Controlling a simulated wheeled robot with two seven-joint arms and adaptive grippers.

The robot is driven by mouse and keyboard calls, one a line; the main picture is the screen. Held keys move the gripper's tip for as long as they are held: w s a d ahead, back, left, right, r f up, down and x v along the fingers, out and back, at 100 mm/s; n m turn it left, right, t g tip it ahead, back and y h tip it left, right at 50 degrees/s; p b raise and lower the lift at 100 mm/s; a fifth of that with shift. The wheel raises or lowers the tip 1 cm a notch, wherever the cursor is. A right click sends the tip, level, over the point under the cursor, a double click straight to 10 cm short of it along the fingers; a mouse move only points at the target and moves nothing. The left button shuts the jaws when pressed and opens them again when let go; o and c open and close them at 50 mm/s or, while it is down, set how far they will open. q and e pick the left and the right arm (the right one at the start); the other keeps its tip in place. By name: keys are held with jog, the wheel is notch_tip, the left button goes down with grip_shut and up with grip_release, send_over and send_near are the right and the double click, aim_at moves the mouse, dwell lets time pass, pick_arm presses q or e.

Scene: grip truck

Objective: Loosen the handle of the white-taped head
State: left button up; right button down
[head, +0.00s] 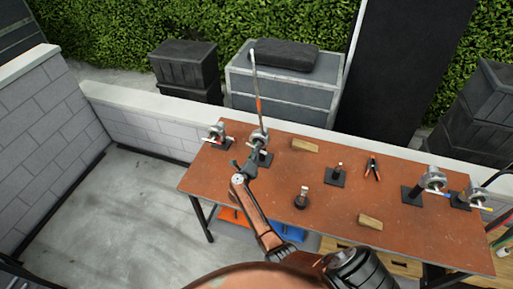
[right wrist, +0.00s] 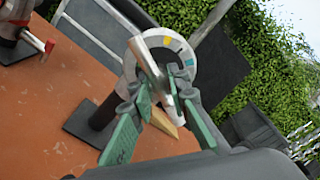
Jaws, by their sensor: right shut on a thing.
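A round grip head (head: 259,137) stands on a dark post and base at the table's back left, with a long rod rising from it, orange near its lower end. In the right wrist view this head (right wrist: 187,47) is a pale disc with coloured marks. My right gripper (head: 246,165) is at the front of it; its green fingers (right wrist: 166,100) are shut on the head's handle (right wrist: 149,66), a metal bar that is partly hidden between them. A pale strip shows by the fingers, but I cannot tell if it is white tape. My left gripper is not in view.
Another head (head: 217,130) with a red-ended handle stands just left. Two more heads (head: 433,179) stand at the right end of the brown table (head: 255,192). Wooden blocks (head: 305,146), pliers-like clamp (head: 373,167) and small stands (head: 335,175) lie between. A low wall runs behind.

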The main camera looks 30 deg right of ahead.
dwell(0.4)
jog(key=c, duration=1.8)
grip_release()
jog(key=shift+c, duration=0.2)
jog(key=r, duration=0.9)
jog(key=shift+s+r, duration=0.2)
jog(key=shift+r, duration=0.2)
jog(key=shift+w, duration=0.25)
